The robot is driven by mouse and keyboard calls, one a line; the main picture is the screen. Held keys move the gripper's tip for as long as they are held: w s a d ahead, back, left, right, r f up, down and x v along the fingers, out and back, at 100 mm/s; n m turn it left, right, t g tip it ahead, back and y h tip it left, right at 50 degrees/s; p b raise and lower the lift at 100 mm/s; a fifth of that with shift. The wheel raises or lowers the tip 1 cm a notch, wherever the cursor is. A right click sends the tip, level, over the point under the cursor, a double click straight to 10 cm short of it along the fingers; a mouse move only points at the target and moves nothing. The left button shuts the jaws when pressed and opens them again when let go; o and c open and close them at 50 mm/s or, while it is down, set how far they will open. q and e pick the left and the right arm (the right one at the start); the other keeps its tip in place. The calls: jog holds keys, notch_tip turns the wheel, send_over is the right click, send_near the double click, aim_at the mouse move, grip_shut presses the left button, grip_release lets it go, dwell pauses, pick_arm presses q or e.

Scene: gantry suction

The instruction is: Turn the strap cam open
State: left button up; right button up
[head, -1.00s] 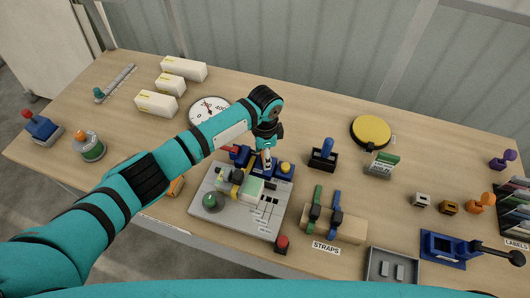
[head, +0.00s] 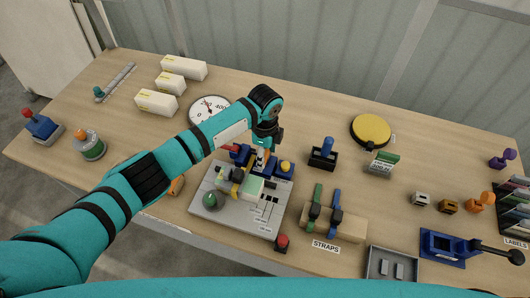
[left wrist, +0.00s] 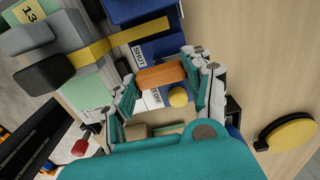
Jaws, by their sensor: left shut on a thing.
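The strap cam is an orange lever (left wrist: 160,75) on a blue block (left wrist: 160,47) in the left wrist view. A yellow strap (left wrist: 122,38) runs beside it across the grey fixture. White labels beside the lever read SHUT (left wrist: 139,53) and, less clearly, OPEN (left wrist: 153,98). My left gripper (left wrist: 157,77) is shut on the lever, with one finger at each end. In the head view the left gripper (head: 262,161) reaches down onto the fixture's back part; its fingers hide most of the lever. My right gripper does not show.
The grey fixture plate (head: 235,217) carries a green knob (head: 210,200) and a pale green block (head: 252,188). A yellow ball (head: 285,167) is close by the gripper. A red button (head: 282,241) stands in front. A black-and-blue holder (head: 323,156) stands to the right.

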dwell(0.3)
pick_arm(q)
jog(key=o, duration=1.2)
jog(key=shift+r, duration=0.15)
notch_tip(320, 180, up, 12)
jog(key=shift+f, duration=0.1)
jog(key=shift+f, duration=0.1)
